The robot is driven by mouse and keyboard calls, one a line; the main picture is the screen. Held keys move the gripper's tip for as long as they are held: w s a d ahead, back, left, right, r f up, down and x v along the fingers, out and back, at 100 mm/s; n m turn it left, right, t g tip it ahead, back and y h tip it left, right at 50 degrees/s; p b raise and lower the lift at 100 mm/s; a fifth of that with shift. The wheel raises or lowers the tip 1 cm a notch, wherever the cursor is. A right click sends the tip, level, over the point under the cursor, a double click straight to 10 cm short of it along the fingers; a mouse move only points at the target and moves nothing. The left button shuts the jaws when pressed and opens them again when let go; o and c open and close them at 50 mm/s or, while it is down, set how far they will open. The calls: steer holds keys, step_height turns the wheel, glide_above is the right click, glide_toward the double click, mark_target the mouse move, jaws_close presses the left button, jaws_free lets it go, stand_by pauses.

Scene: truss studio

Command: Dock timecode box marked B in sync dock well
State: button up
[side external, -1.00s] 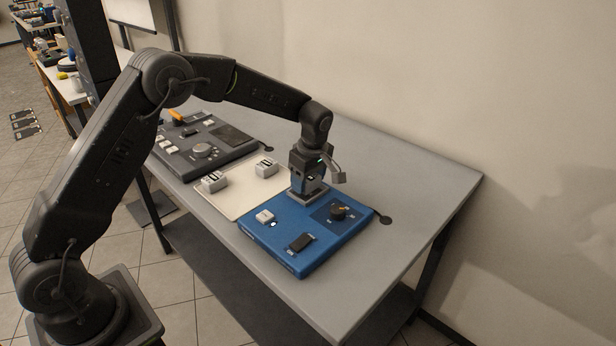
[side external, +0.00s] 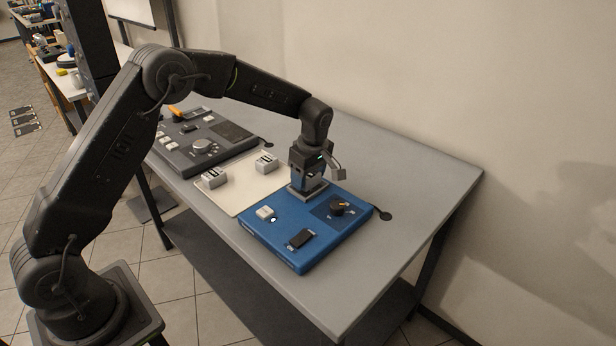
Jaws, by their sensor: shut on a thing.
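My gripper (side external: 309,183) points straight down at the back left corner of the blue dock panel (side external: 275,250). It is shut on a small dark timecode box, mostly hidden by the fingers. The box's lower end is at the square grey collar of the dock well (side external: 296,191). I cannot tell how deep it sits, and its letter is not readable. Two pale boxes with dark tops stand apart on the cream mat to the left, the nearer one (side external: 214,178) and the farther one (side external: 266,163); their markings are too small to read.
The blue panel carries a black knob (side external: 338,206), a white block (side external: 265,212) and a dark switch (side external: 300,239). A dark grey console (side external: 185,160) lies at the far left. The grey table (side external: 420,190) is clear on the right, apart from a black disc (side external: 385,215).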

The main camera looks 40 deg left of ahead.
mark_target(313, 176)
steer(key=shift+r, duration=0.45)
steer(key=shift+f, duration=0.85)
stand_by(0.6)
steer(key=o, duration=0.7)
steer(key=shift+c, duration=0.2)
steer(key=shift+d+r, duration=0.25)
steer(key=shift+r, duration=1.35)
steer(key=shift+d+r, duration=0.2)
steer(key=shift+r, duration=1.45)
steer(key=shift+d+r, duration=0.25)
steer(key=shift+r, duration=1.35)
steer(key=shift+d+r, duration=0.1)
steer(key=shift+r, duration=0.55)
